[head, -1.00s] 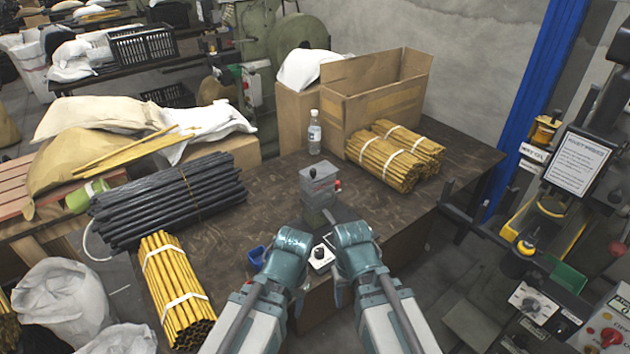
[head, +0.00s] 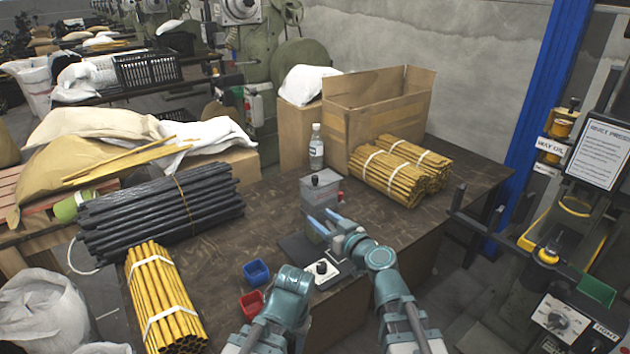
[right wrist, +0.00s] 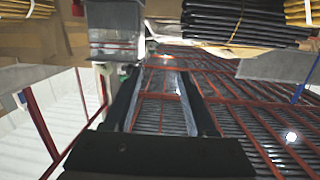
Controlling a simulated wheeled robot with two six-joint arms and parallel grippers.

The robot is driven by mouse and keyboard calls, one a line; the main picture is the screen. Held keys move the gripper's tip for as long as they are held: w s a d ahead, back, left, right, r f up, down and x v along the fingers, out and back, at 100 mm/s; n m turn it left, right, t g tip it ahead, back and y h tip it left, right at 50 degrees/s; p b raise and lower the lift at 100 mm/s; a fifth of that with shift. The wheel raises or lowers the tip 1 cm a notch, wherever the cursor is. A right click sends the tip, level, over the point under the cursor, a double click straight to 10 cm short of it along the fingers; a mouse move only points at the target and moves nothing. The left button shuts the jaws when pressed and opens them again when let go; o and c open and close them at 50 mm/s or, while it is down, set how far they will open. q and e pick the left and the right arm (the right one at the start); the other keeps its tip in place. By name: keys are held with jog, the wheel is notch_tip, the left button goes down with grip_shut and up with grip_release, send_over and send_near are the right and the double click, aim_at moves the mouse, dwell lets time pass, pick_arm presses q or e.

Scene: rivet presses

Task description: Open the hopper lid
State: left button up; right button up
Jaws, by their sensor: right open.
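The hopper (head: 320,190) is a small grey box on the press at the middle of the table. Its lid (head: 315,181) carries a black knob and looks closed. A red part shows on the hopper's right side. My right gripper (head: 324,222) is open and empty, just in front of and below the hopper, apart from the knob. In the right wrist view its two dark fingers (right wrist: 165,85) are spread, with the grey hopper (right wrist: 116,25) beyond the left finger. My left arm is bent low at the front; its fingers are hidden.
A blue bin (head: 256,272) and a red bin (head: 252,303) stand left of the press's white control box (head: 326,275). Black rods (head: 160,210) and yellow rods (head: 163,295) lie at left.

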aim_at(316, 181)
notch_tip(316, 181, up, 3)
jog(key=w+d+m+t+h, duration=0.2)
jog(key=d+t, duration=0.1)
jog(key=x, duration=1.4)
jog(key=shift+f, duration=0.25)
grip_shut()
dwell(0.9)
